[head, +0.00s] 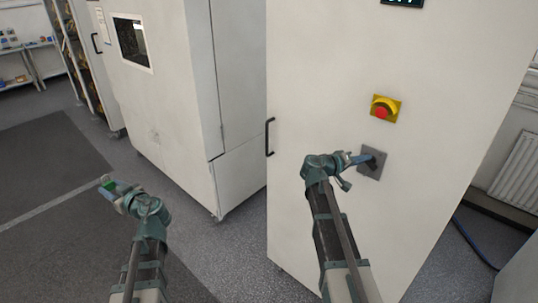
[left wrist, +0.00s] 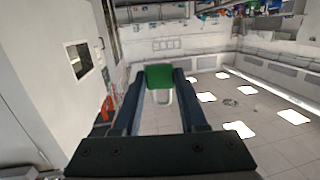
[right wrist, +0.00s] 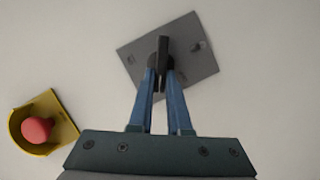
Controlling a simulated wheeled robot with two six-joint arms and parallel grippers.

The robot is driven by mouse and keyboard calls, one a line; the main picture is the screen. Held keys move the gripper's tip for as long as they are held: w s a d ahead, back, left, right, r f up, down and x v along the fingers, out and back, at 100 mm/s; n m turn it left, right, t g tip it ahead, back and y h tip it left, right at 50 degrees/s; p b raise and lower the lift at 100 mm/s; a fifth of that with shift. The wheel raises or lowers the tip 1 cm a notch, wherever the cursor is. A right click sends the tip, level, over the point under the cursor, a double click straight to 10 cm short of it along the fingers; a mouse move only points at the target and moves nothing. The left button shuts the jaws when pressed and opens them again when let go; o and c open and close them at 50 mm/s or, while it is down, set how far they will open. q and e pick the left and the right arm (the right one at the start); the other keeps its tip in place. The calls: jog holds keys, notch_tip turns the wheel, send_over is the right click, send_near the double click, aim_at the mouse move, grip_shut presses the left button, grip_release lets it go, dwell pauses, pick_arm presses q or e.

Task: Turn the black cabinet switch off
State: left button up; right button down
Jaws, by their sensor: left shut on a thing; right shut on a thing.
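The black cabinet switch (right wrist: 163,52) sits on a grey square plate on the white cabinet door. The plate also shows in the head view (head: 371,172), partly behind my gripper. My right gripper (head: 366,158) is at the switch, and in the right wrist view its blue fingers (right wrist: 161,75) are shut on the black handle. My left gripper (head: 108,185) is away from the cabinet at the left. It is shut on a small green and white thing (left wrist: 159,77), held between its fingertips.
A red emergency button on a yellow base (head: 383,108) is above the switch on the same white cabinet (head: 320,90). The cabinet has a black door handle (head: 269,137). Another white cabinet with a window (head: 160,100) stands at the left. Floor at the left is open.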

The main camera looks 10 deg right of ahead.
jog(key=shift+w+a+f+n+h+b, duration=0.1)
jog(key=shift+f+n+h+b, duration=0.25)
jog(key=shift+n+b, duration=0.5)
jog(key=shift+s+f+n+h+b, duration=0.1)
jog(key=shift+n+h+b, duration=0.35)
jog(key=shift+n+b, duration=0.35)
jog(key=shift+w+a+f+n+h+b, duration=0.1)
jog(key=shift+f+n+h+b, duration=0.25)
jog(key=shift+n+b, duration=0.45)
jog(key=shift+d+r+n, duration=0.1)
jog(key=shift+r+n, duration=0.05)
jog(key=shift+n, duration=0.1)
jog(key=c, duration=0.9)
grip_release()
jog(key=shift+o, duration=0.2)
jog(key=v, duration=1.2)
